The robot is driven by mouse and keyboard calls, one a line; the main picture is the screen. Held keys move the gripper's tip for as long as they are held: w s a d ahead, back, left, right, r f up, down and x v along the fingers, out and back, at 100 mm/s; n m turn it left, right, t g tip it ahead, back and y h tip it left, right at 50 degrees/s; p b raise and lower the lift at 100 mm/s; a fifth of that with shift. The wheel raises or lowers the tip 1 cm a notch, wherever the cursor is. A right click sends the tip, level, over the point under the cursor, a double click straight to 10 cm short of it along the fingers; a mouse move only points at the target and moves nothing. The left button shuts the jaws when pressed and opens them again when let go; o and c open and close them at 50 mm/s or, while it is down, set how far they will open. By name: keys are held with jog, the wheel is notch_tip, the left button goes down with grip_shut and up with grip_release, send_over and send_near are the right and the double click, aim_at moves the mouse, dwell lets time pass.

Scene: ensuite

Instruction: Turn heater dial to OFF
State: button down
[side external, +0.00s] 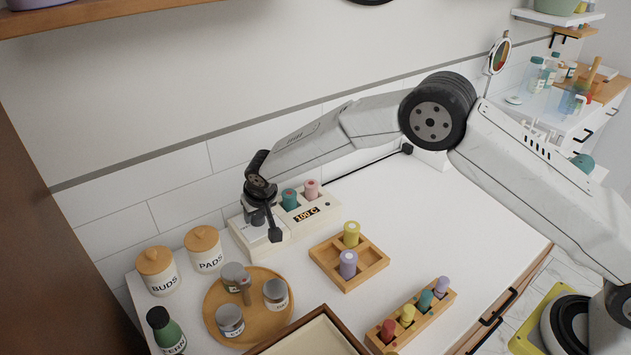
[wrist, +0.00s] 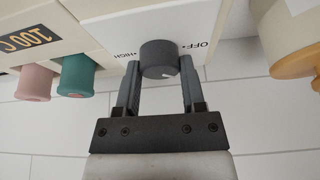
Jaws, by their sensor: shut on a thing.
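The heater (side external: 306,229) is a cream box at the back of the white counter, with a display reading 100 C. In the wrist view its white panel (wrist: 110,32) carries a dark grey round dial (wrist: 160,53), with HIGH printed to the left and OFF to the upper right. A small white mark shows on the dial's lower right edge, not lined up with the OFF print. My gripper (wrist: 160,72) is shut on the dial, one finger on each side. In the side view my gripper (side external: 268,222) hides the dial at the heater's left end.
Teal (side external: 289,198) and pink (side external: 311,189) cylinders stand in the heater, right of my gripper. PADS (side external: 207,262) and BUDS (side external: 159,282) jars stand to the left. A round wooden tray (side external: 215,307) with grey-lidded jars is in front. A wooden holder (side external: 376,270) sits to the right.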

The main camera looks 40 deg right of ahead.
jog(key=shift+n+y, duration=0.8)
jog(key=shift+n, duration=1.2)
jog(key=shift+d+n+g+y, duration=0.1)
jog(key=shift+n+g+y, duration=0.25)
jog(key=shift+n, duration=0.7)
jog(key=shift+n+g+y, duration=0.25)
jog(key=shift+n+y, duration=0.1)
jog(key=shift+n, duration=0.7)
jog(key=shift+c, duration=0.9)
grip_release()
jog(key=shift+r, duration=0.15)
jog(key=v, duration=0.7)
jog(key=shift+r, duration=0.2)
jog(key=shift+s+d, duration=0.2)
